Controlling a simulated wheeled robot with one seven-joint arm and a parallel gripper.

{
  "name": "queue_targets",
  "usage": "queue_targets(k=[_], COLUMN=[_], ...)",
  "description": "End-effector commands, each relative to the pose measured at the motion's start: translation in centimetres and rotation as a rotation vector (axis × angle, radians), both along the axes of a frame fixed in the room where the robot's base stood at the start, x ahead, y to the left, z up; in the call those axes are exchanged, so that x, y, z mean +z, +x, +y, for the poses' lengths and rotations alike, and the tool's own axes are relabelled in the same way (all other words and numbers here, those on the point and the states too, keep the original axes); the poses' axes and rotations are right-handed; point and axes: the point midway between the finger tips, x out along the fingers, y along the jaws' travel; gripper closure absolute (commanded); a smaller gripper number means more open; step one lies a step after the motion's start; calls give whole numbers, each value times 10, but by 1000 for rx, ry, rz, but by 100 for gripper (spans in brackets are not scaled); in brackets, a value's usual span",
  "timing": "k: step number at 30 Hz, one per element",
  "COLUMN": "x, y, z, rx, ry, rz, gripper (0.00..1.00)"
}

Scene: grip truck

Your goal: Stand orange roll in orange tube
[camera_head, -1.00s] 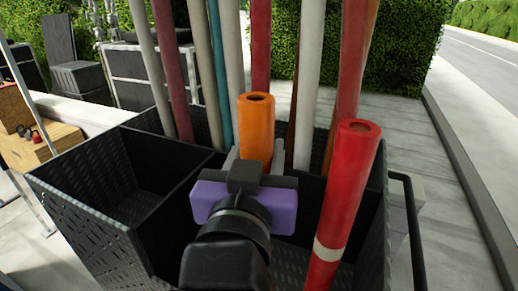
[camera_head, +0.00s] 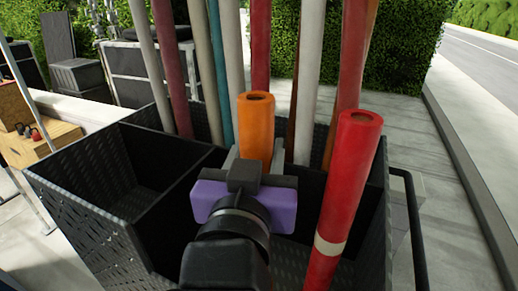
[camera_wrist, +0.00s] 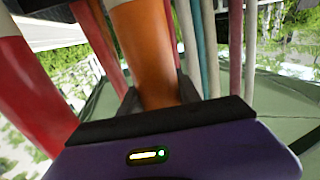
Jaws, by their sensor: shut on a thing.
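An orange roll (camera_head: 257,128) with a dark hole in its top stands nearly upright in my gripper (camera_head: 252,160). My purple and black gripper is shut on it, over the black compartment crate (camera_head: 75,215). In the wrist view the orange roll (camera_wrist: 146,50) rises between the two dark fingers. The roll's lower end is hidden behind my gripper in the head view. A tall orange-brown tube (camera_head: 369,40) stands among the tubes at the back right of the crate. I cannot tell whether it is the task's orange tube.
A red roll (camera_head: 347,185) with a white band leans in the crate just right of my gripper. Several tall tubes, white (camera_head: 309,80), teal (camera_head: 218,70) and dark red (camera_head: 172,65), stand along the back. The crate's left compartment (camera_head: 130,165) looks empty.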

Motion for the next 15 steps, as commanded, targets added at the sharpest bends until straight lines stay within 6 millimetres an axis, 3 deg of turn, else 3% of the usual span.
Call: queue_targets(k=[12, 13, 15], x=[-2, -2, -2], y=[0, 0, 0], z=[0, 0, 0], rx=[0, 0, 0], ry=[1, 1, 1], rz=[-2, -2, -1], gripper=[100, 54, 40])
